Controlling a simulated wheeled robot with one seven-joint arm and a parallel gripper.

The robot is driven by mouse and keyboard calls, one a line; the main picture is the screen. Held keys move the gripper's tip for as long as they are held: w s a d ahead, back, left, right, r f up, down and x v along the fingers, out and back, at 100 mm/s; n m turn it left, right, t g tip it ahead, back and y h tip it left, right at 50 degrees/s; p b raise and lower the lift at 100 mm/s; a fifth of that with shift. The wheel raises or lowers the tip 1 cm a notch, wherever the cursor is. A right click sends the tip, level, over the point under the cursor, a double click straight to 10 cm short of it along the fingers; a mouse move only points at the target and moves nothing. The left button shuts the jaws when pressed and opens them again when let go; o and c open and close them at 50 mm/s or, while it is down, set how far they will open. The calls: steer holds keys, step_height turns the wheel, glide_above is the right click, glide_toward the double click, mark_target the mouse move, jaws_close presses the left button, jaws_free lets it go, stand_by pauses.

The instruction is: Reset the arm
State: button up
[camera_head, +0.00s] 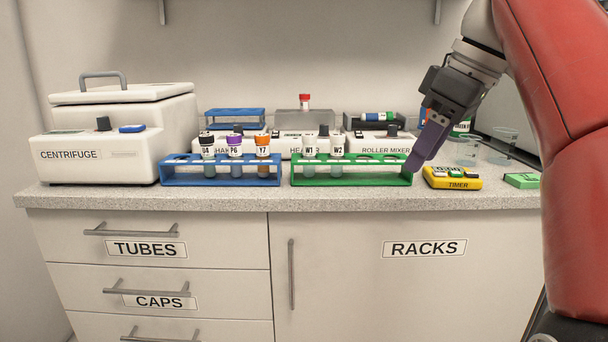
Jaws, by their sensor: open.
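My gripper (424,150) hangs from my red arm on the right side of the head view. Its purple finger points down and to the left, in front of the right end of the green rack (350,181). The jaws are open and no object shows between them. One finger seems hidden behind the other from this side. I cannot tell whether the fingertip touches the green rack. The green rack holds tubes W1 (309,148) and W2 (338,148) in its left part; its right part looks empty.
A blue rack (220,182) holds several capped tubes. A centrifuge (105,150) stands at the left, with a shaker, a heater and a roller mixer (378,150) behind the racks. A yellow timer (452,179), a green box (521,181) and clear beakers (503,144) are at the right, near my arm.

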steer(key=s+f+m+t+h, duration=0.1)
steer(key=s+f+m, duration=0.2)
steer(key=f, duration=0.7)
steer(key=s+f+m+t+h, duration=0.1)
steer(key=s+f+m, duration=0.3)
steer(key=f, duration=0.7)
steer(key=s+a+f+m+h, duration=0.1)
steer(key=s+f+m, duration=0.2)
steer(key=s+f, duration=0.3)
step_height(320, 180, down, 5)
steer(key=shift+s+r+t, duration=0.15)
steer(key=shift+s+t, duration=0.05)
steer(key=shift+t, duration=0.2)
